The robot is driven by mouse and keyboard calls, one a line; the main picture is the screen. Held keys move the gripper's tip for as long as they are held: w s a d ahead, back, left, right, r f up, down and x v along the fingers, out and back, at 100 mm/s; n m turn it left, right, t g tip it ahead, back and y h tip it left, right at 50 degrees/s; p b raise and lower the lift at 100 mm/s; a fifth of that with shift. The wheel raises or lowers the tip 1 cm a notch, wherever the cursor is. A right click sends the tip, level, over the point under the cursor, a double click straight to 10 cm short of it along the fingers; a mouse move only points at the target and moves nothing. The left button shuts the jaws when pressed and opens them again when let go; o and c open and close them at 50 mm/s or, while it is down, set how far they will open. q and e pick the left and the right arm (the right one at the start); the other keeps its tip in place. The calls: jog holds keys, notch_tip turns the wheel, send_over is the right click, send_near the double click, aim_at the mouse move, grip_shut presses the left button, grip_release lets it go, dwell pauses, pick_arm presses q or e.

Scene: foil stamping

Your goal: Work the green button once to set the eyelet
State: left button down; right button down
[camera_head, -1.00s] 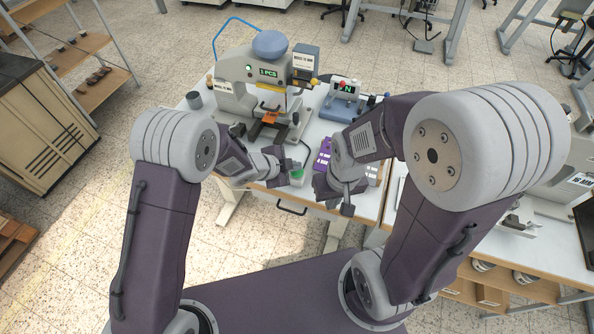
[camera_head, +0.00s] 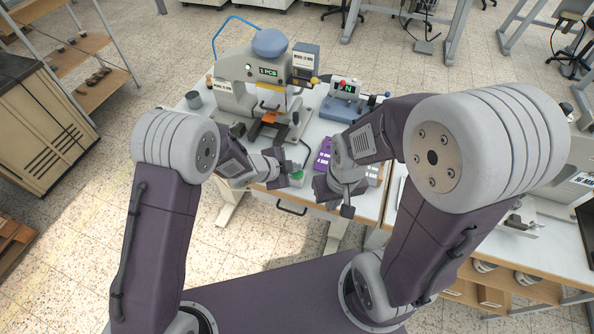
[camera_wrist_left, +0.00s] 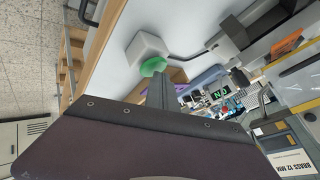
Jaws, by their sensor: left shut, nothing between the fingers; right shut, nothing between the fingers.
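The green button (camera_head: 298,176) sits on a small pale box (camera_head: 297,183) at the table's front edge. In the left wrist view the green button (camera_wrist_left: 153,66) shows against its white box (camera_wrist_left: 147,46). My left gripper (camera_head: 291,166) is shut and empty, right at the button. In the left wrist view its fingers (camera_wrist_left: 158,80) end against the button's edge; whether they press it I cannot tell. The eyelet press (camera_head: 236,98) stands behind, its display reading 1 PCS, with an orange piece (camera_head: 268,119) at its base. My right gripper (camera_head: 347,208) is shut and empty near the front edge.
Purple boxes (camera_head: 324,151) lie on the table beside my right forearm. A blue device (camera_head: 341,108) with a lit display stands right of the press. A grey cup (camera_head: 194,100) is at the table's left. Free floor lies left of the table.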

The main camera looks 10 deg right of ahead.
aim_at(295, 174)
pick_arm(q)
jog(key=shift+f, duration=0.1)
dwell(0.3)
jog(key=shift+r+p, duration=0.9)
jog(key=shift+r, duration=0.15)
notch_tip(295, 174, up, 5)
jog(key=p, duration=0.4)
jog(key=shift+p, duration=0.35)
dwell(0.7)
